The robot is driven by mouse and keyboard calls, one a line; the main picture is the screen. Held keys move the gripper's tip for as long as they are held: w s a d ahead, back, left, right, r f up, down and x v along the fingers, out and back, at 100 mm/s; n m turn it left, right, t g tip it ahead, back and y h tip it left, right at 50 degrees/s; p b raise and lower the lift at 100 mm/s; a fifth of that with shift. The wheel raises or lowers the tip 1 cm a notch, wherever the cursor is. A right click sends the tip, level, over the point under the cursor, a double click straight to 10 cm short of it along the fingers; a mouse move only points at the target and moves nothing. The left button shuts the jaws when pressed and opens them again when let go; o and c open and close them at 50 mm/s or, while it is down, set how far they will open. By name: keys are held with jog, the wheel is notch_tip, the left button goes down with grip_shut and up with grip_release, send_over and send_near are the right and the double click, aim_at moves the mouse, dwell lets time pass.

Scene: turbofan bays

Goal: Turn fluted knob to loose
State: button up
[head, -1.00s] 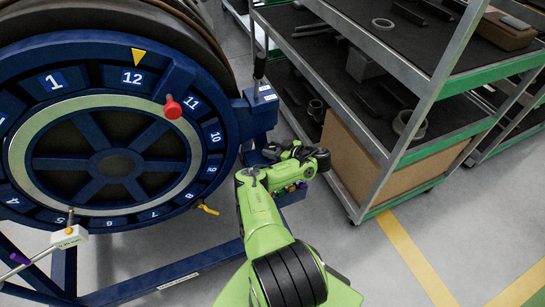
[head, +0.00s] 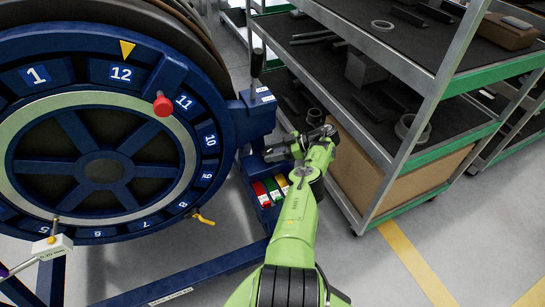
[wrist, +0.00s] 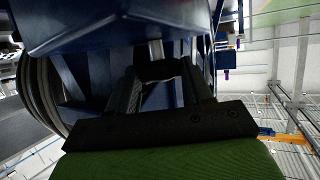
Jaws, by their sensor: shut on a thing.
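A dark, short knob (wrist: 157,69) hangs on a pale metal stem under a blue housing in the wrist view. I take it to be the fluted knob; its flutes and any loose mark cannot be made out. My gripper (wrist: 160,92) has one dark finger on each side of it and is shut on it from below. In the head view my gripper (head: 275,153) is at the lower part of the blue bracket (head: 257,115) beside the big wheel. The knob is hidden there.
The numbered blue wheel (head: 100,170) with a red handle (head: 162,104) stands left. Red, green and yellow blocks (head: 272,190) sit below my gripper. A shelf cart (head: 375,180) stands close on the right.

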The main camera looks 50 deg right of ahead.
jog(key=shift+d+r, duration=0.1)
dwell(0.3)
jog(key=o, duration=1)
